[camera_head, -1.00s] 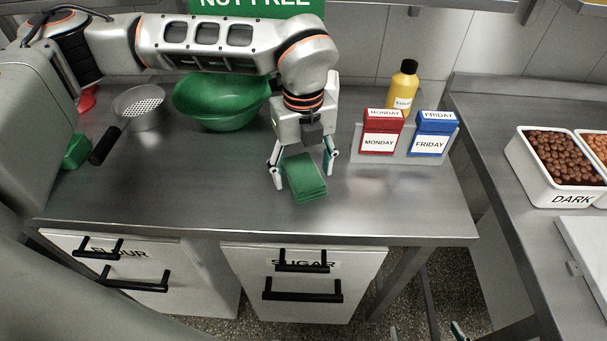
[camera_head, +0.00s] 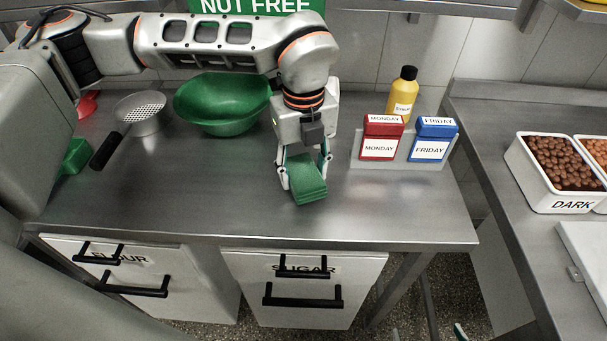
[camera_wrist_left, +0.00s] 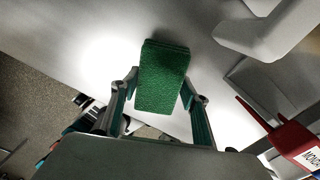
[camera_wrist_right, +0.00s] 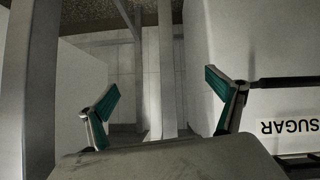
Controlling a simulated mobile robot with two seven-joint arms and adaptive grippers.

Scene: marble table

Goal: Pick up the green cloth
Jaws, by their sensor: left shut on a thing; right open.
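The green cloth (camera_head: 307,182) is a small folded block in the middle of the steel table (camera_head: 220,205). My left gripper (camera_head: 306,174) points down over it, with a finger on each side, shut on it. In the left wrist view the cloth (camera_wrist_left: 162,78) sits between the two fingers (camera_wrist_left: 160,98). I cannot tell whether it is lifted off the table.
A green bowl (camera_head: 222,105) and a sieve with a black handle (camera_head: 142,112) stand to the left. Red (camera_head: 381,138) and blue (camera_head: 432,140) boxes stand in a grey holder to the right. A yellow bottle (camera_head: 402,95) is behind. The table front is clear.

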